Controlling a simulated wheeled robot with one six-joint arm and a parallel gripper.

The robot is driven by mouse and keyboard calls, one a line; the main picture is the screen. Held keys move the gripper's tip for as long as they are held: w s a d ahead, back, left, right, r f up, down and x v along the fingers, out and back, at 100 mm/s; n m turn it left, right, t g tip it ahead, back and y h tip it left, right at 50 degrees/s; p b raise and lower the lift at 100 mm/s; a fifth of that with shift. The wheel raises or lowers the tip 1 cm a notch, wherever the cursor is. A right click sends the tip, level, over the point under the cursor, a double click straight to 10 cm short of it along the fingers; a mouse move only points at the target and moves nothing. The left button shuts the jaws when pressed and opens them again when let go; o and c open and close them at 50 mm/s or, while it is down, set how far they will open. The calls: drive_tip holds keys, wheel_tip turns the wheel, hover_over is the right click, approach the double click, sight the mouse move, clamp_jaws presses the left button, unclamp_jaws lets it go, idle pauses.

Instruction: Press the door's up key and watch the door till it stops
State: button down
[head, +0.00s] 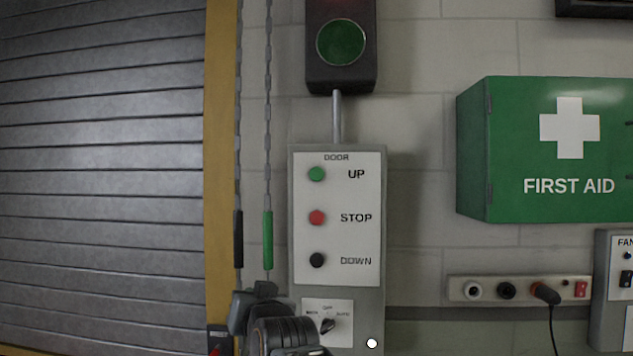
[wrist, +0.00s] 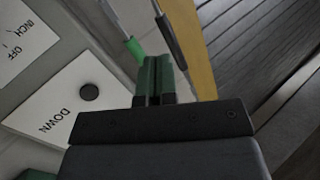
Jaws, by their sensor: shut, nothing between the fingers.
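The door control box (head: 337,285) hangs on the wall right of the door. Its white plate has a green UP key (head: 316,174), a red STOP key (head: 316,217) and a black DOWN key (head: 317,260). The DOWN key also shows in the wrist view (wrist: 89,92); the UP key does not. The slatted door (head: 100,160) fills the left of the head view, its bottom edge out of sight. My gripper (wrist: 153,75) is shut and empty, with green-sided fingers. My dark arm end shows low in the head view, left of the selector knob, apart from the UP key.
Two chains with a black handle (head: 238,240) and a green handle (head: 268,240) hang between the yellow door frame (head: 219,150) and the box. A selector knob (head: 328,325) sits below the keys. A signal lamp (head: 341,43) is above; a first aid cabinet (head: 535,150) is right.

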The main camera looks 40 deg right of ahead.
sight(318, 175)
drive_tip(key=s+d+r+m+t+h, duration=0.1)
drive_tip(key=s+d+r+m+h, duration=0.1)
drive_tip(key=r, duration=0.5)
drive_tip(key=s+d+r+m+t+h, duration=0.2)
drive_tip(key=d+r+m+h, duration=0.1)
drive_tip(key=r+h, duration=0.4)
drive_tip(key=s+d+r+m+t+h, duration=0.2)
drive_tip(key=s+d+r+m+h, duration=0.1)
drive_tip(key=r, duration=0.6)
drive_tip(key=shift+d+m+h, duration=0.3)
drive_tip(key=shift+m+h, duration=0.5)
drive_tip(key=shift+w+d, duration=0.1)
drive_tip(key=shift+w+d+p, duration=1.4)
drive_tip(key=shift+w+d, duration=1.55)
drive_tip(key=shift+w, duration=0.1)
drive_tip(key=shift+w+d+f, duration=0.1)
drive_tip(key=shift+w+d, duration=0.05)
drive_tip(key=shift+w+d, duration=0.15)
drive_tip(key=shift+w, duration=0.05)
